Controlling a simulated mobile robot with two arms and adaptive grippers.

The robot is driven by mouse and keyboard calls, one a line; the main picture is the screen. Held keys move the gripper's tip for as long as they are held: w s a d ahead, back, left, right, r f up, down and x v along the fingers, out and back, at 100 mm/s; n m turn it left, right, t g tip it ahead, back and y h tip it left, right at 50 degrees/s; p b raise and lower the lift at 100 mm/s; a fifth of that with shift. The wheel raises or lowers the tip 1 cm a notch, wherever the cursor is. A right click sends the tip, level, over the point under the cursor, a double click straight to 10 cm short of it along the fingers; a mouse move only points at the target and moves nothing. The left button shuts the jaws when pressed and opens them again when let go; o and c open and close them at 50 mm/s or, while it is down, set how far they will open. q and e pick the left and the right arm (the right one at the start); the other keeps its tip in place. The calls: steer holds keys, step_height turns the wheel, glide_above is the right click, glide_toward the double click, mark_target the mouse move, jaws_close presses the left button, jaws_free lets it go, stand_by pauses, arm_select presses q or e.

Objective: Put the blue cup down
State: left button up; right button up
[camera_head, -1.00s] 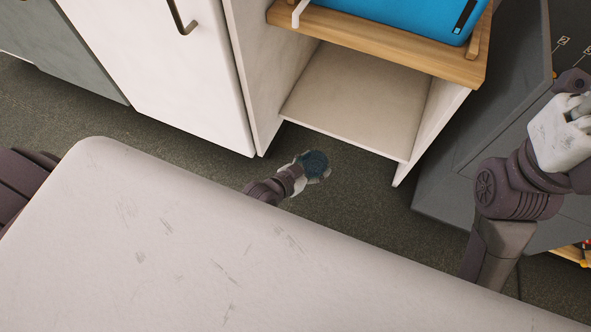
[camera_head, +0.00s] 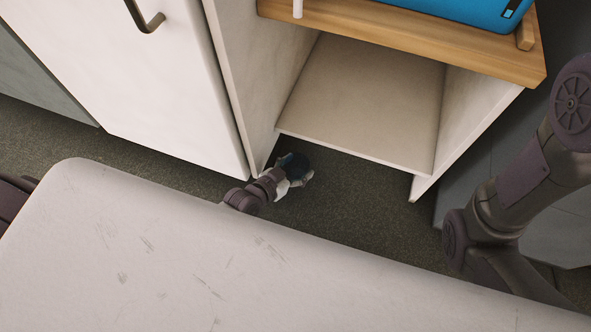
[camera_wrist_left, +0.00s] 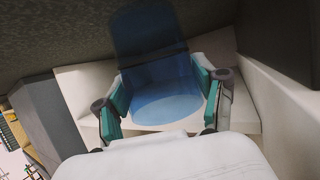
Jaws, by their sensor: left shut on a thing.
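The blue cup (camera_head: 295,164) is see-through and dark in the head view, at the end of my left arm, in front of the cabinet's low opening. My left gripper (camera_head: 297,177) is shut on it. In the left wrist view, the blue cup (camera_wrist_left: 158,75) sits between the teal-padded fingers of the left gripper (camera_wrist_left: 162,98), one on each side. My right arm shows at the right of the head view, but its gripper is out of the frame.
An open cabinet has an empty light lower shelf (camera_head: 365,95) and a wooden upper board (camera_head: 400,38) bearing a blue object (camera_head: 470,8). A white door (camera_head: 175,85) stands left of it. A big white surface (camera_head: 200,260) fills the foreground. Dark floor (camera_head: 365,205) lies between.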

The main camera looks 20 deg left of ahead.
mark_target(297, 171)
arm_select(q)
step_height(297, 171, down, 3)
steer(key=shift+r+b, duration=0.1)
steer(key=shift+b, duration=0.9)
steer(key=shift+r, duration=0.15)
steer(key=o, duration=1.1)
steer(key=shift+f, duration=0.2)
